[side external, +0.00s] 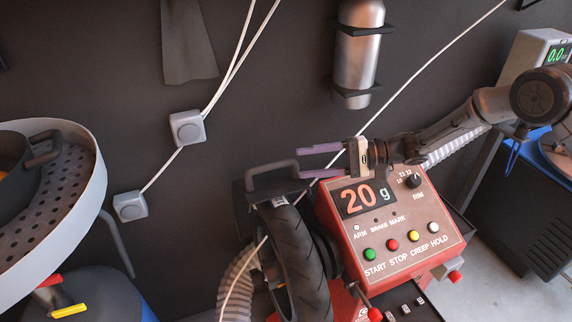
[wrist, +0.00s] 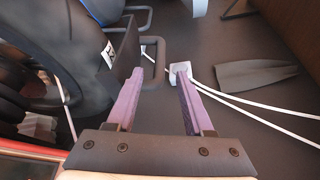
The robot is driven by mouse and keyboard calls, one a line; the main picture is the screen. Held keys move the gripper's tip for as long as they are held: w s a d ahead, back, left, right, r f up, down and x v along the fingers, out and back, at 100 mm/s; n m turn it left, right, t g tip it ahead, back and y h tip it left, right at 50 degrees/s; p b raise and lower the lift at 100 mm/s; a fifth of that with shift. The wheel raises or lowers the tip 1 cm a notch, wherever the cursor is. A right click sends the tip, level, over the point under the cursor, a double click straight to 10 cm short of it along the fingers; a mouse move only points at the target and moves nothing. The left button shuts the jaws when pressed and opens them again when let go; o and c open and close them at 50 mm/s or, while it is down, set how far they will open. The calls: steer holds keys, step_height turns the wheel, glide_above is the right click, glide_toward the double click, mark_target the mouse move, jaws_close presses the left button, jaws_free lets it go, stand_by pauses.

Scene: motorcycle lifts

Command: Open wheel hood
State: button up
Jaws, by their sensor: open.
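The wheel hood (side external: 243,200) is a dark cover over the top of a black tyre (side external: 300,260), with a grey bar handle (side external: 272,170) on top. My gripper (side external: 302,160) is open, with two purple fingers pointing left, just right of and near the handle. In the wrist view my gripper (wrist: 158,80) has its fingers spread, with the handle (wrist: 153,50) ahead, near the left fingertip. The hood (wrist: 124,45) stands left of the fingers there. No contact with the handle can be made out. The hood sits down over the wheel.
A red control box (side external: 400,225) with a "20 g" display and several buttons stands right of the wheel, beneath my arm. A silver cylinder (side external: 358,60) hangs on the dark wall. A round perforated tray (side external: 60,210) is at left. White cables cross the wall.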

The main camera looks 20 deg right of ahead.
steer(key=v, duration=0.5)
steer(key=shift+s+d, duration=0.1)
